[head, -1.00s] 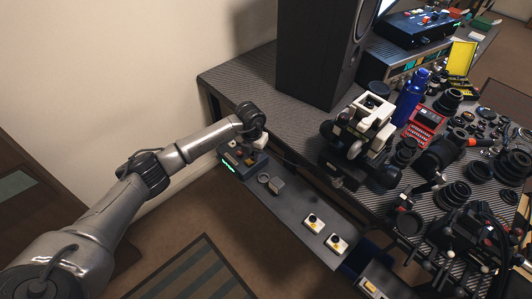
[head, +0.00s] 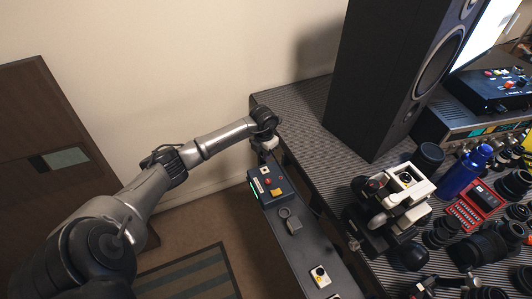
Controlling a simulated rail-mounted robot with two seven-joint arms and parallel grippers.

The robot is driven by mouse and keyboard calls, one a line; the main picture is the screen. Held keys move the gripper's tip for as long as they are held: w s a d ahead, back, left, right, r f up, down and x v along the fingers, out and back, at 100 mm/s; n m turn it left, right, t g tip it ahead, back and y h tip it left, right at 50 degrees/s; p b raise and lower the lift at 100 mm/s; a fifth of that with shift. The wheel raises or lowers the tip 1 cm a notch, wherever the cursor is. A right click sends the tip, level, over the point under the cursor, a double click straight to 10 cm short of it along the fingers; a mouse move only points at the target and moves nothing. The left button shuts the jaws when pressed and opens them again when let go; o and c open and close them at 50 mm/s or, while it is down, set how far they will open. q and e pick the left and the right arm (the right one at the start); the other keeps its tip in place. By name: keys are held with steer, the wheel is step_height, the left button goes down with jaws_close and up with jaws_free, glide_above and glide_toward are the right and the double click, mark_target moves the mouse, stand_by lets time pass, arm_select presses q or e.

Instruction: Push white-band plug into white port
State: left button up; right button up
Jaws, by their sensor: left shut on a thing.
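A dark control box (head: 281,189) with a green-lit side sits at the far end of a narrow dark shelf. Its top carries a white port (head: 264,170), a red part and an orange-yellow part. My left gripper (head: 265,152) is just beyond the box's far end, near the white port, pointing down. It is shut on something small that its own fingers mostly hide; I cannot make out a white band. I cannot tell whether what it holds touches the port. My right gripper is not in view.
A grey ring-shaped part (head: 286,212) and a grey block (head: 294,226) lie on the shelf. A white-and-yellow piece (head: 320,276) lies nearer. The bench at right holds a tall speaker (head: 375,80), a white-topped microscope-like device (head: 405,185), a blue bottle (head: 462,174) and lenses.

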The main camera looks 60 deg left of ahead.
arm_select(q)
steer(key=shift+w+f, duration=0.1)
steer(key=shift+w, duration=0.05)
steer(key=shift+f, duration=0.15)
steer(key=shift+f+b, duration=2.45)
steer(key=shift+f, duration=0.15)
steer(key=shift+p, duration=0.4)
stand_by(0.5)
